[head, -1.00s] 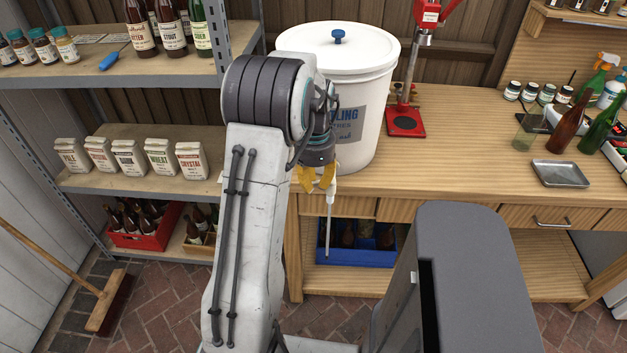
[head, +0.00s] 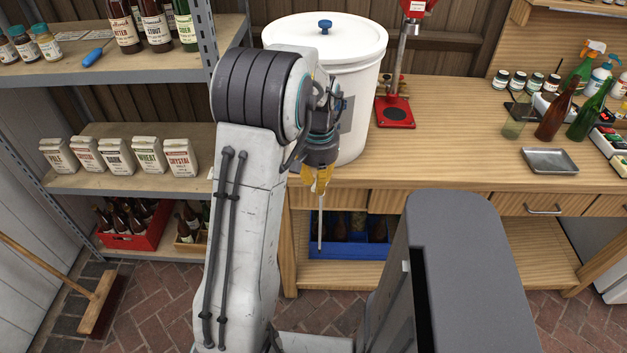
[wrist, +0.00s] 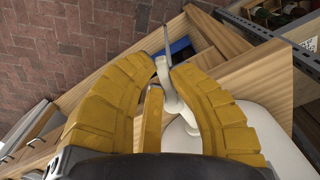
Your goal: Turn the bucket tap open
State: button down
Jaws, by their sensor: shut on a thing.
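The white bucket (head: 362,88) stands on the wooden bench with its lid on, partly hidden by my arm. Its white tap (wrist: 172,96) shows between my fingers in the wrist view, low on the bucket's side. A thin pale tube (head: 321,228) hangs down from the tap past the bench's front edge. My gripper (head: 318,178) has yellow fingers around the tap; in the wrist view my gripper (wrist: 157,85) is shut on it. The exact contact is partly hidden, and I cannot tell how far the tap is turned.
The bench (head: 450,165) carries a red capper (head: 395,110), bottles and a metal tray (head: 549,160) to the right. A blue crate (head: 350,245) sits on the lower shelf beneath the tube. A grey metal shelf (head: 130,75) stands close on the left.

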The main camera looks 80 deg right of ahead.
jog(key=shift+s+n, duration=0.4)
jog(key=shift+n, duration=0.6)
jog(key=c, duration=1.1)
grip_release()
notch_tip(320, 180, up, 12)
dwell(0.4)
